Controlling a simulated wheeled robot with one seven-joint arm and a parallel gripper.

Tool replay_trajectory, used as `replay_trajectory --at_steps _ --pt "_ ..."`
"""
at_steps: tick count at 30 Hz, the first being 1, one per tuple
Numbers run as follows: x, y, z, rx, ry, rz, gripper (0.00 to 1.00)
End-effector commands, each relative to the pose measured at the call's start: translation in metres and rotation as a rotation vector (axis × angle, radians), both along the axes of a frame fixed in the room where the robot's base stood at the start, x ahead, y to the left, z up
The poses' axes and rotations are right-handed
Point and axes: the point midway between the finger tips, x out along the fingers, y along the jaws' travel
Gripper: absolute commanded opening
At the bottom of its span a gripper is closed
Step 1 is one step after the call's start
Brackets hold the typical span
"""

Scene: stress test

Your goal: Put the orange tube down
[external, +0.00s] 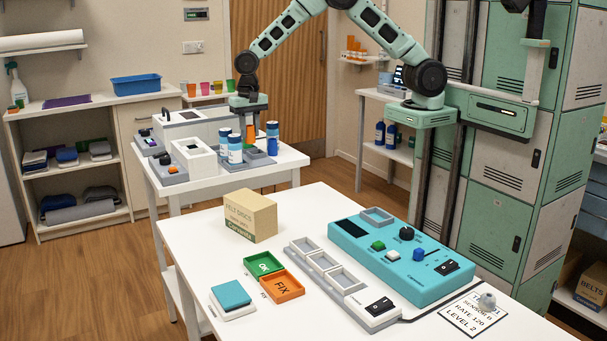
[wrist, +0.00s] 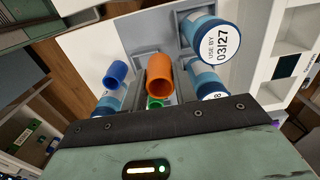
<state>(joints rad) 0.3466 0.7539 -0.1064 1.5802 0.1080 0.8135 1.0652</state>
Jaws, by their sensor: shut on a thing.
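My gripper (external: 249,124) is over the white back table. It is shut on an orange tube (external: 250,134), which stands among bottles with blue caps. In the wrist view the tube (wrist: 160,72) is between the fingers, with its open end towards the camera. A small green thing (wrist: 155,103) shows just below it. The tube's lower end is hidden, so I cannot tell whether it touches the grey holder or hangs above it.
Blue-capped bottles (external: 235,148) stand close to the tube; one (wrist: 213,40) is labelled "USE BY 03/27". A blue tube (wrist: 116,72) is left of it in the wrist view. The front table (external: 195,238) holds a cardboard box (external: 250,216) and a teal panel (external: 395,262).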

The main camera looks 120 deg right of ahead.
Motion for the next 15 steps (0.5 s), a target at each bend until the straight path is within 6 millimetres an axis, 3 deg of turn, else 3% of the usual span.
replay_trajectory --at_steps 1,6,10,15 --pt "-0.001 0.025 -0.008 0.001 0.003 0.008 0.07" --pt "-0.012 0.092 -0.026 -0.002 0.003 0.005 0.07" --pt "-0.023 0.128 -0.035 -0.003 0.003 0.000 0.07" --pt "-0.031 0.149 -0.044 -0.006 0.003 -0.006 0.07"
